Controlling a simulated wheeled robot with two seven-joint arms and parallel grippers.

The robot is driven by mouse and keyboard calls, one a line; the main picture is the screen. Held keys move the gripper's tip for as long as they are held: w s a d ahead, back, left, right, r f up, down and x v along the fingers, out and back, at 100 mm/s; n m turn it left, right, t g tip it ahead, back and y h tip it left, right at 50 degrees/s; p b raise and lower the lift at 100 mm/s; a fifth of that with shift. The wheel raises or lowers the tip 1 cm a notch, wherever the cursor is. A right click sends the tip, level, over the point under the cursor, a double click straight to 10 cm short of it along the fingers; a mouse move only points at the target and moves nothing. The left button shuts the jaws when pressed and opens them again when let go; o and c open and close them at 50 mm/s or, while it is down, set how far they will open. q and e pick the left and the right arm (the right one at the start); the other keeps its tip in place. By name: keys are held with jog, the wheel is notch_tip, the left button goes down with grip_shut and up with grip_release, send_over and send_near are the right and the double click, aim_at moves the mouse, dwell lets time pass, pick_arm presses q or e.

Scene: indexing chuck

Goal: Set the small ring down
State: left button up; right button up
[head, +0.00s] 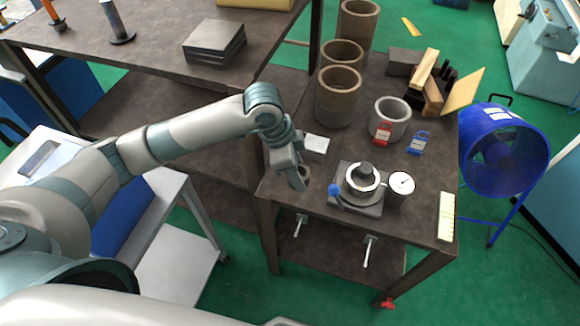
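My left gripper (298,178) points down over the left front part of the dark work table. A small grey-brown ring (305,171) shows at its fingertips, partly hidden by the fingers. The gripper looks shut on it; the gap between ring and table top is hard to judge. To the right stands the chuck (361,186), a round metal fixture on a dark square base, with a pale ring and a dark centre piece on top. My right gripper is not in view.
A blue knob (334,190) and a dial gauge (400,187) flank the chuck. A white block (316,144) lies behind the gripper.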

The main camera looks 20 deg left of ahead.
pick_arm(q)
jog(key=w+a+f, duration=0.2)
jog(key=w, duration=0.1)
jog(key=w+a+f+p, duration=0.1)
jog(key=a, duration=0.1)
jog(key=shift+w+f, duration=0.3)
jog(key=shift+w, duration=0.1)
jog(key=shift+f+p, duration=0.85)
jog(key=shift+f, duration=1.15)
jog(key=shift+f, duration=0.15)
jog(key=o, duration=1.5)
jog(key=shift+s, duration=0.1)
